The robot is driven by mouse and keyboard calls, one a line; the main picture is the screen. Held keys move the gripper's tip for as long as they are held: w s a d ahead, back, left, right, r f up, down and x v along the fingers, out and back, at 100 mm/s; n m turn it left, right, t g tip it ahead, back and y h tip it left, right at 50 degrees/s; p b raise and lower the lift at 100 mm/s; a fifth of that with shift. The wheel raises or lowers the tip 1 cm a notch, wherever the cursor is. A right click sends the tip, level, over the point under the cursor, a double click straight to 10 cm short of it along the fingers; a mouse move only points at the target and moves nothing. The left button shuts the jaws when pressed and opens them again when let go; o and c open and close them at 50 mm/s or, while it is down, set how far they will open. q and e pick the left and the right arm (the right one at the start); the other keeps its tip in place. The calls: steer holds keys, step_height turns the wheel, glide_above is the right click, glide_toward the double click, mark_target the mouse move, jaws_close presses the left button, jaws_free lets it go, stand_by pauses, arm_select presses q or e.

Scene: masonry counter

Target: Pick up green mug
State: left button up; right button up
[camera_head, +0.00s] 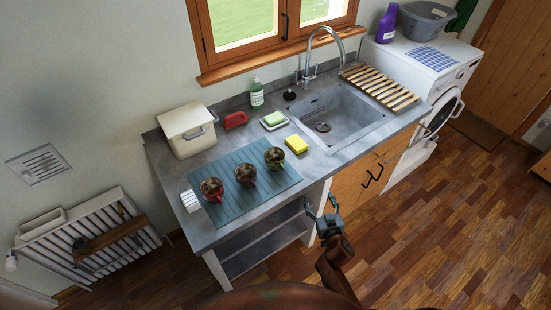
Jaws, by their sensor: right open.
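The green mug (275,157) stands upright on a blue-grey ribbed mat (228,174) on the counter, the rightmost of three mugs in a row. A dark red mug (246,174) stands in the middle and a red mug (212,189) at the left end. My right gripper (322,207) is open and empty, in front of the counter's front edge, below and to the right of the green mug and apart from it. My left gripper is not in view.
A yellow sponge (297,144) and a soap dish (273,120) lie behind the green mug. The sink (335,120) is to the right. A cream bin (186,130) stands at the back left. The counter front edge (275,208) lies between my right gripper and the mugs.

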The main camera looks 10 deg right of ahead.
step_height(320, 180, up, 10)
steer(key=w+a+t, duration=0.1)
steer(key=t, duration=0.1)
steer(key=n+y, duration=0.3)
steer(key=y, duration=0.3)
glide_toward(280, 168)
steer(key=w, duration=0.2)
steer(key=shift+w+a+f+t+p, duration=0.15)
steer(key=shift+w+f+t+p, duration=0.1)
steer(key=shift+w+t+p, duration=0.1)
steer(key=x, duration=0.2)
steer(key=shift+w+a, duration=0.25)
steer(key=shift+w, duration=0.05)
steer(key=x, duration=0.2)
steer(key=b+x, duration=0.1)
steer(key=x, duration=0.2)
steer(key=shift+w+d+f, duration=0.15)
steer(key=shift+w+f, duration=0.05)
steer(key=shift+s, duration=0.1)
steer(key=shift+c, duration=0.7)
steer(key=shift+r, duration=0.1)
steer(key=c, duration=1.3)
